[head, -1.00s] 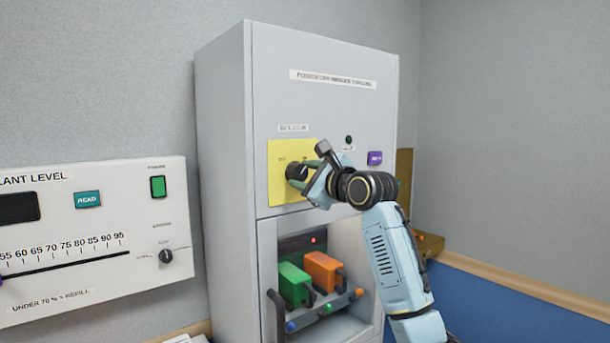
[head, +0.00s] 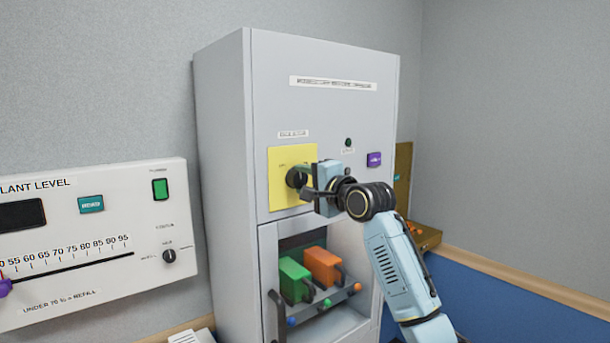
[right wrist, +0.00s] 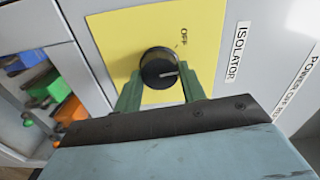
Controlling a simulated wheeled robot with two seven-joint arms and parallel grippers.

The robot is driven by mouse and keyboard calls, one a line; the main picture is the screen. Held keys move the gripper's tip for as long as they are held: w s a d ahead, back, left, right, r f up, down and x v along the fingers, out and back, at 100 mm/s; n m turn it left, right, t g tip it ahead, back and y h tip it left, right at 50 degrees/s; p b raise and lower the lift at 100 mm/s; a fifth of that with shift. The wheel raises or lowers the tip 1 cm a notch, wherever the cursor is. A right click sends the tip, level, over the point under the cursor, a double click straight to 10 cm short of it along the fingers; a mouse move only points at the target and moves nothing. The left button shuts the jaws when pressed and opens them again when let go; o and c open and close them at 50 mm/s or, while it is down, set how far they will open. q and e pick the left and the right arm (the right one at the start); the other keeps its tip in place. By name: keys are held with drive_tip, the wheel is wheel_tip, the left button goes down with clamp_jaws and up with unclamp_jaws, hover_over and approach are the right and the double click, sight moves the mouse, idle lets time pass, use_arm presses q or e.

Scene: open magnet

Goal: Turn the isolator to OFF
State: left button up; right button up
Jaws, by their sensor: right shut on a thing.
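The isolator is a round black knob (right wrist: 158,68) on a yellow plate (right wrist: 112,38) on the grey cabinet's front. In the head view the knob (head: 293,178) is partly covered by my gripper. The word OFF stands on the plate, up and right of the knob in the right wrist view. The knob's pale pointer line points right in that view, not at OFF. My right gripper (head: 303,180) is shut on the knob, with its green fingers (right wrist: 158,93) on either side of it. My left gripper is not in view.
Below the plate is an open bay with a green block (head: 294,280) and an orange block (head: 322,266). A purple button (head: 374,160) sits right of the plate. A white level panel (head: 95,235) stands left of the cabinet. A brass-coloured box (head: 424,236) is at right.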

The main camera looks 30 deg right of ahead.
drive_tip(key=n+p, duration=0.1)
drive_tip(key=n, duration=0.2)
drive_tip(key=shift+n, duration=0.4)
drive_tip(key=shift+n+p, duration=0.3)
drive_tip(key=shift+n, duration=1.9)
drive_tip(key=o, duration=1)
drive_tip(key=shift+c, duration=0.2)
drive_tip(key=s+d+b, duration=0.1)
drive_tip(key=s+b, duration=0.3)
drive_tip(key=s, duration=0.9)
drive_tip(key=shift+s, duration=0.2)
